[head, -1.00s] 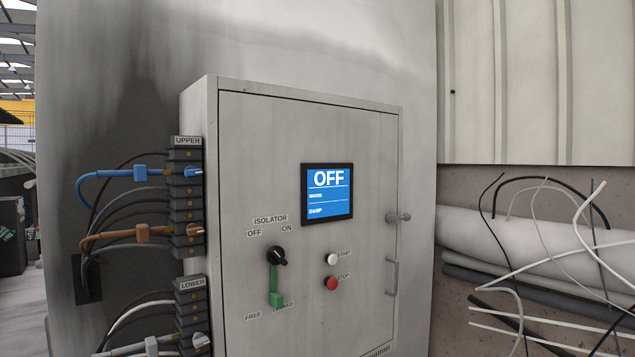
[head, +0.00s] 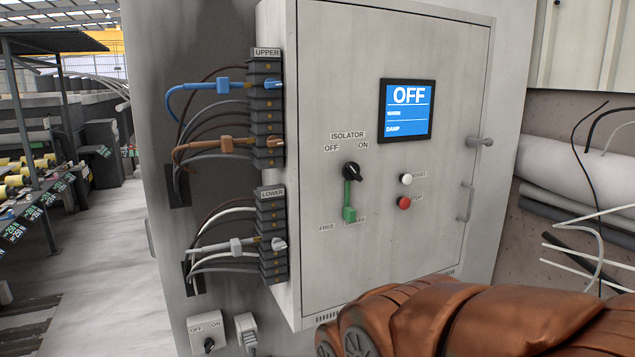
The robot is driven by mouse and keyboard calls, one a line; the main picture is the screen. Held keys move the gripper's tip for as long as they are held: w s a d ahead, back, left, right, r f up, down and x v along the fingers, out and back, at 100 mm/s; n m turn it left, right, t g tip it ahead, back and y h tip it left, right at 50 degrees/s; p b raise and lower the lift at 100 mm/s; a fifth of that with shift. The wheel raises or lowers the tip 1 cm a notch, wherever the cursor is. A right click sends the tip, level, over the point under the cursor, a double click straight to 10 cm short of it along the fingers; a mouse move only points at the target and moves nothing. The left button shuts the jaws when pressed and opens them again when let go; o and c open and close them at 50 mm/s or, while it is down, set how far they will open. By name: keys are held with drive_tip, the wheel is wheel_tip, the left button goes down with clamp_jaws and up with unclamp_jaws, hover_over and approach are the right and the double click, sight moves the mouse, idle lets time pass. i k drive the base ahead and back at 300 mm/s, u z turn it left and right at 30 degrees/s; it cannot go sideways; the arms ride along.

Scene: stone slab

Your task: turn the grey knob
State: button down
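A grey metal knob (head: 479,143) sticks out from the right edge of the cabinet door (head: 350,90). A second grey knob (head: 279,244) sits on the lower terminal block (head: 272,262), at the end of a grey plug (head: 236,246). I cannot tell which one the task means. The blue (head: 271,84) and orange (head: 273,143) knobs are on the upper block. The black isolator switch (head: 351,172) is on the door, with a green piece (head: 349,213) below it. The screen (head: 407,110) reads OFF.
A white start button (head: 406,179), a red stop button (head: 404,203) and a handle (head: 467,201) are on the door. A small OFF/ON switch box (head: 207,333) is low left. A large copper-coloured ribbed shape (head: 480,320) covers the bottom right. Open floor lies left.

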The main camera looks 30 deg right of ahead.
sight(278, 244)
drive_tip(key=z, duration=1.35)
drive_tip(key=k, duration=0.8)
drive_tip(key=u, duration=1.5)
drive_tip(key=i, duration=0.5)
drive_tip(key=z, duration=0.05)
